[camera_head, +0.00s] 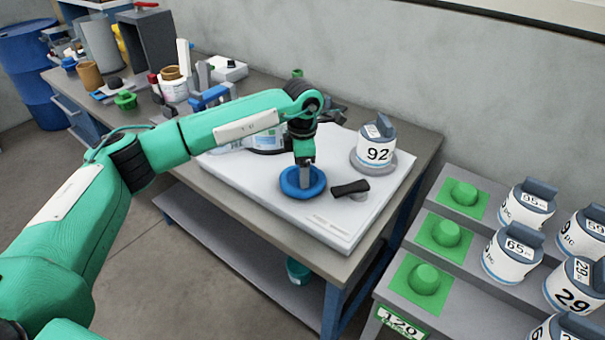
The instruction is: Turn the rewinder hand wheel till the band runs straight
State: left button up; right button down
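The rewinder is a flat white-grey unit (335,222) on the workbench. A blue ring-shaped hand wheel (302,193) lies on its top near the front. My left gripper (304,178) points down into the middle of the wheel, with its tip at the hub. Whether the fingers are closed on the hub is too small to tell. A white and blue-grey reel marked 92 (378,145) stands on a grey disc at the right of the unit. Another reel (266,142) is partly hidden behind my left arm. The band cannot be made out. My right gripper is not in view.
A black handle (350,188) lies right of the wheel. A stepped rack (470,240) at the right holds several numbered reels and green knobs. Tools and containers crowd the bench's far left. A blue barrel (30,70) stands beyond it.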

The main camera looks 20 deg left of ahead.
pick_arm(q)
jog(key=shift+m+b, duration=0.5)
jog(key=shift+m, duration=0.3)
jog(key=shift+r, duration=0.15)
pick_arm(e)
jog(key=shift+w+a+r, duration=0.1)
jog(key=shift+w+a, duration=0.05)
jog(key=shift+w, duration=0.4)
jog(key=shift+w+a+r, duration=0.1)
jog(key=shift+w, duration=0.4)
pick_arm(q)
jog(key=o, duration=1)
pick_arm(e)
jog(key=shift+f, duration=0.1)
pick_arm(q)
jog(key=shift+r, duration=0.3)
notch_tip(320, 180, up, 13)
jog(key=shift+r+b, duration=0.1)
jog(key=shift+b, duration=0.75)
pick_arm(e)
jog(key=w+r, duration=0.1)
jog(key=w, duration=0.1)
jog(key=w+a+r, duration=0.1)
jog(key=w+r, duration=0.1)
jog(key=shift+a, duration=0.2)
